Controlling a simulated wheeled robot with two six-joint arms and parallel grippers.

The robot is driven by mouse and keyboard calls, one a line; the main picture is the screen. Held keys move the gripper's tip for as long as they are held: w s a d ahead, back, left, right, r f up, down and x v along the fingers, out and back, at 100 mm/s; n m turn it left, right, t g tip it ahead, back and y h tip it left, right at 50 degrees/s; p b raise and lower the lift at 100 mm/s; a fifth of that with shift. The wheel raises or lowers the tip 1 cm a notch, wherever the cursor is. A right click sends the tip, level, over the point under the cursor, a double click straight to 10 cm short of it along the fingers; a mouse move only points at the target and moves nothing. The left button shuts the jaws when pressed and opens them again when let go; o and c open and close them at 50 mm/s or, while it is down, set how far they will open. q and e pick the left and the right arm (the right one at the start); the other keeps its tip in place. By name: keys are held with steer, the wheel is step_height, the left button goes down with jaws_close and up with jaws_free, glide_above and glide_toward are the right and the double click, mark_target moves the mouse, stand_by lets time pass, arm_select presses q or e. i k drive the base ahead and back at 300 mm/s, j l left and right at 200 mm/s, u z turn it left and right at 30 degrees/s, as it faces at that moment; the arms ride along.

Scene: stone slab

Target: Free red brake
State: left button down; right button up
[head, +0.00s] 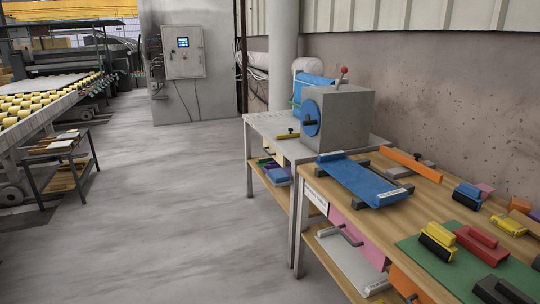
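A grey box-shaped machine (345,118) stands on the bench with a blue round disc (311,118) and dark handle on its left face. A lever with a red knob (343,70) sticks up from its top, tilted slightly. I cannot tell whether this lever is the red brake. A red block-shaped piece with a handle (480,240) sits on a green mat (452,276) at the lower right, beside a yellow and black piece (440,238). Neither of my grippers is in view.
The wooden bench (430,205) runs along the wall at right, bearing a blue tray-like piece (360,180) and an orange bar (412,164). A roller conveyor (40,100) and a small rack (62,150) stand at left. The grey floor (180,200) between is clear.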

mark_target(344, 70)
steer(key=i+z, duration=0.15)
steer(key=i, duration=0.4)
steer(key=i+j+z, duration=0.15)
steer(key=i, duration=0.45)
steer(key=i+j+z, duration=0.15)
steer(key=i, duration=0.4)
steer(key=i+j+z, duration=0.2)
steer(key=z, duration=0.25)
steer(key=i+j+z, duration=0.65)
steer(key=z, duration=0.2)
steer(key=i+j+z, duration=0.15)
steer(key=j+z, duration=0.25)
steer(key=i+j+z, duration=0.15)
steer(key=j, duration=0.3)
